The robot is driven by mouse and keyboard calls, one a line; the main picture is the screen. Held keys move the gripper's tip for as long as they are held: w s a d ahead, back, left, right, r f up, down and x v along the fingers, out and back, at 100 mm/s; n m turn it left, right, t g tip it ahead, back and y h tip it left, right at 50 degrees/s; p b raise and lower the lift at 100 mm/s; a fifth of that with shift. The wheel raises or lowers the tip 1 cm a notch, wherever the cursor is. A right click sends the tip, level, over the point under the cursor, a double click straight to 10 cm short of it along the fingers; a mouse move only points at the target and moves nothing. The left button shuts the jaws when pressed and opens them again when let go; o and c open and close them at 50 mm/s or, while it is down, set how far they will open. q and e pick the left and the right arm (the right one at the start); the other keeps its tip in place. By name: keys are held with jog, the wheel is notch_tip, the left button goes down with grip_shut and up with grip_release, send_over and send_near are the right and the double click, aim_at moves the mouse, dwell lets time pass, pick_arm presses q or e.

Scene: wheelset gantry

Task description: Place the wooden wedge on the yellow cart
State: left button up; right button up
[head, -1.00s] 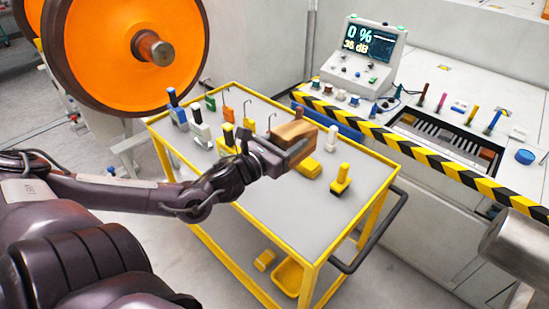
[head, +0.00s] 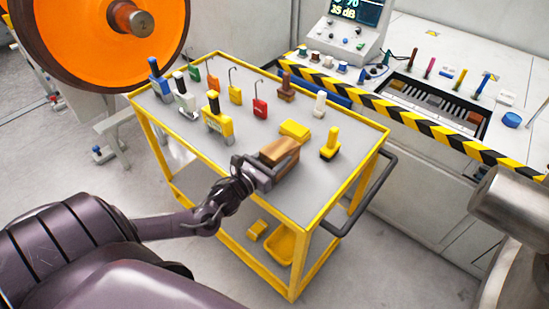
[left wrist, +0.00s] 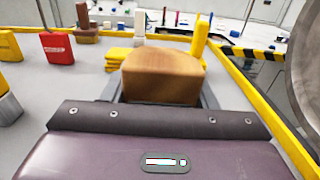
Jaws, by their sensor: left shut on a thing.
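The wooden wedge (head: 279,150) is brown and is held between the fingers of my left gripper (head: 277,167). My left gripper is shut on it, over the front right part of the yellow cart (head: 222,153). In the left wrist view the wedge (left wrist: 162,75) sits between the finger tips (left wrist: 160,98), close in front of yellow blocks. The wedge is low over the grey cart top; I cannot tell whether it touches it. My right gripper is not in view.
On the cart, a yellow block (head: 295,130) and a yellow-handled piece (head: 331,144) stand near the wedge. Several tools, padlocks and hooks fill the back left. A striped bench edge (head: 400,120) runs behind. A grey cylinder (head: 508,200) is at right. An orange wheel (head: 85,35) is at left.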

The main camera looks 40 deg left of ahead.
pick_arm(q)
jog(key=shift+f, duration=0.2)
jog(key=shift+f, duration=0.15)
jog(key=o, duration=1.3)
